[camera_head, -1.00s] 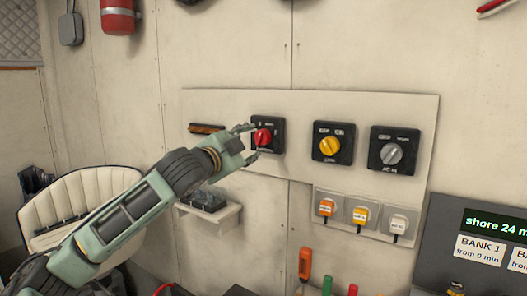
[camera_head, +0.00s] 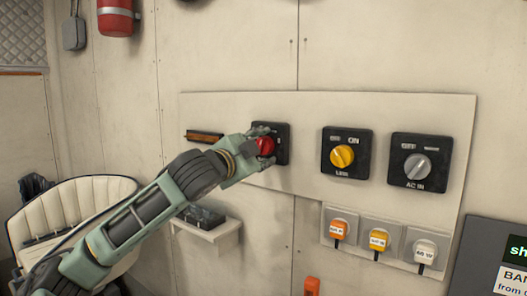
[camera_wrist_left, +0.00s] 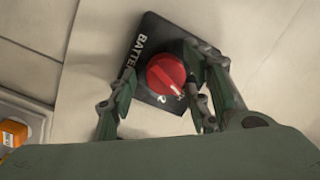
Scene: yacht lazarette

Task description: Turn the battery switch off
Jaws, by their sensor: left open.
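The battery switch is a red round knob (camera_head: 265,146) on a black square plate (camera_head: 284,157), mounted on the cream wall panel. In the left wrist view the red knob (camera_wrist_left: 166,74) sits on the black plate (camera_wrist_left: 152,34), which reads "BATTE…", the rest hidden. A "2" shows near the knob's white pointer mark. My left gripper (camera_head: 262,147) is at the knob in the head view. In the wrist view its open fingers (camera_wrist_left: 166,95) stand on either side of the knob. I cannot tell whether they touch it. My right gripper is not in view.
A yellow switch (camera_head: 342,156) and a grey AC IN switch (camera_head: 417,165) are to the right on the same panel (camera_head: 300,107). Several tagged plugs (camera_head: 378,240) hang below.

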